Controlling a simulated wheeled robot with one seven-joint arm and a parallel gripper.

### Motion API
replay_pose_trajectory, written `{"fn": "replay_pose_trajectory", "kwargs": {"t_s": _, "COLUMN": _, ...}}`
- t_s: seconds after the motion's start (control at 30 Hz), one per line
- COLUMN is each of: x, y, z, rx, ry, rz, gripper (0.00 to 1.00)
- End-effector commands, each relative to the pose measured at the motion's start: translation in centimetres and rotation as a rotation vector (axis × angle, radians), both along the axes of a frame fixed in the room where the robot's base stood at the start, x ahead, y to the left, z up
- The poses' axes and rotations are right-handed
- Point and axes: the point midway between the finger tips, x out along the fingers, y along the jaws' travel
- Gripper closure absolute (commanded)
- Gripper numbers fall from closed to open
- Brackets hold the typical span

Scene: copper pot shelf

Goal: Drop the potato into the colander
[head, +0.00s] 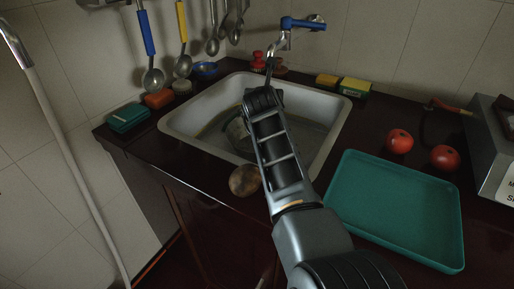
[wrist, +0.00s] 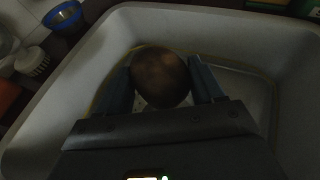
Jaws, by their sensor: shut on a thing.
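The potato (wrist: 160,77) is a brown round thing between the two fingers of my gripper (wrist: 160,88) in the wrist view, and the gripper is shut on it. It is held over the sink. My arm hides the fingertips and the held potato there.
The white sink (head: 182,118) is set in a dark counter. A brown round object (head: 244,180) is at its front edge. A teal tray (head: 400,215) and two tomatoes (head: 400,141) lie right. Sponges (head: 354,87) and a blue bowl (head: 205,69) stand behind. Ladles (head: 153,80) hang at the left.

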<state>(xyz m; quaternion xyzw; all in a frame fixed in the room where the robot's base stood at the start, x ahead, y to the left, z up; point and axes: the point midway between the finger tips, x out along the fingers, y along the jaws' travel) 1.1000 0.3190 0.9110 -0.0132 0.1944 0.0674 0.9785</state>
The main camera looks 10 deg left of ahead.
Motion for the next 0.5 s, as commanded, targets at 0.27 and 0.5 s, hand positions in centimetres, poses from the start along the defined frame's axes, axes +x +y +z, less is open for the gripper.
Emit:
{"fn": "replay_pose_trajectory", "kwargs": {"t_s": 0.27, "x": 0.0, "y": -0.1, "z": -3.2, "rx": 0.0, "ry": -0.001, "rz": -0.001, "gripper": 0.68}}
{"fn": "replay_pose_trajectory", "kwargs": {"t_s": 0.5, "x": 0.0, "y": 0.0, "z": -3.5, "rx": 0.0, "ry": -0.001, "rz": -0.001, "gripper": 0.68}}
